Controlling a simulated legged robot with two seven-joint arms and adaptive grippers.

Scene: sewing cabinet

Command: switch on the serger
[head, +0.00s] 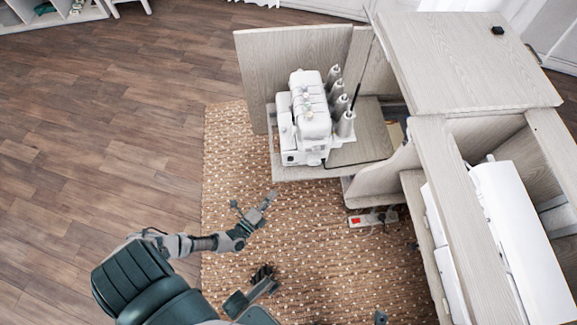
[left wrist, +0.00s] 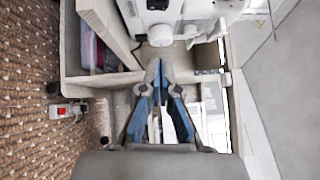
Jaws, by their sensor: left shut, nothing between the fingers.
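The serger (head: 312,112) is a white machine with several thread spindles, standing on a shelf (head: 300,172) at the side of the cabinet in the head view. My left gripper (head: 269,198) is over the rug, in front of and below the serger in the picture, apart from it. It is shut and empty. In the left wrist view the shut fingers (left wrist: 157,72) point up at a white machine body (left wrist: 190,8) with a round white knob; which machine this is I cannot tell. No power switch can be made out on the serger.
A power strip with a red switch (head: 356,220) lies on the rug (head: 330,265); it also shows in the left wrist view (left wrist: 62,111). The wooden cabinet (head: 460,60) fills the right, with a white sewing machine (head: 515,230) in it. The wooden floor at left is clear.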

